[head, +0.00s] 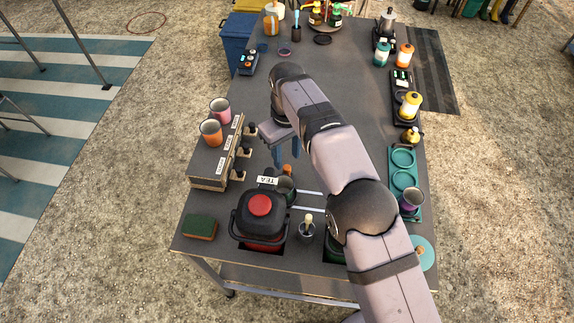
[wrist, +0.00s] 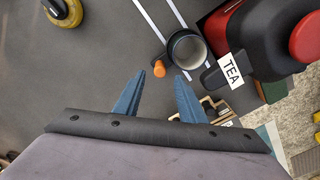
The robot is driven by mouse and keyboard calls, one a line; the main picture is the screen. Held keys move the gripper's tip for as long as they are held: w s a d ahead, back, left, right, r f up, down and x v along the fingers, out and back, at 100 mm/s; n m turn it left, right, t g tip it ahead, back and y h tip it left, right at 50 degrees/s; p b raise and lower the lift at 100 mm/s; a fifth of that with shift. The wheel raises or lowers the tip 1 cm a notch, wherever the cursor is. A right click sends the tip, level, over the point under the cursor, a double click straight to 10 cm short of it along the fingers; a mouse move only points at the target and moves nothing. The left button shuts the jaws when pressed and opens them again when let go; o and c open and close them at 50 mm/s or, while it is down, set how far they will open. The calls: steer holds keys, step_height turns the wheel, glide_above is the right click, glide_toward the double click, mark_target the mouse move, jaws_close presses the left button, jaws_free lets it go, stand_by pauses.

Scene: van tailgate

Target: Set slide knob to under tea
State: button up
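The orange slide knob (head: 287,170) sits at the left end of two pale rails (head: 308,208), close to the TEA label (head: 267,180). It also shows in the wrist view (wrist: 159,68). A dark mug (head: 286,187) stands right beside the knob, and its open rim (wrist: 187,48) is close to the black part bearing the TEA label (wrist: 231,70). I cannot tell whether it is exactly under the spout. The tea urn (head: 260,206) is black and red. My gripper (head: 285,158) is open, its blue fingers apart, with the knob just ahead of the fingertips (wrist: 161,74); contact is unclear.
A wooden rack (head: 211,163) with dispensers and two mugs stands left. My arm partly hides a green urn (head: 334,247). The table's middle is mostly clear.

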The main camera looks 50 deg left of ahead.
mark_target(287, 167)
steer(key=shift+f+p, duration=1.1)
steer(key=shift+f, duration=2.25)
jaws_close()
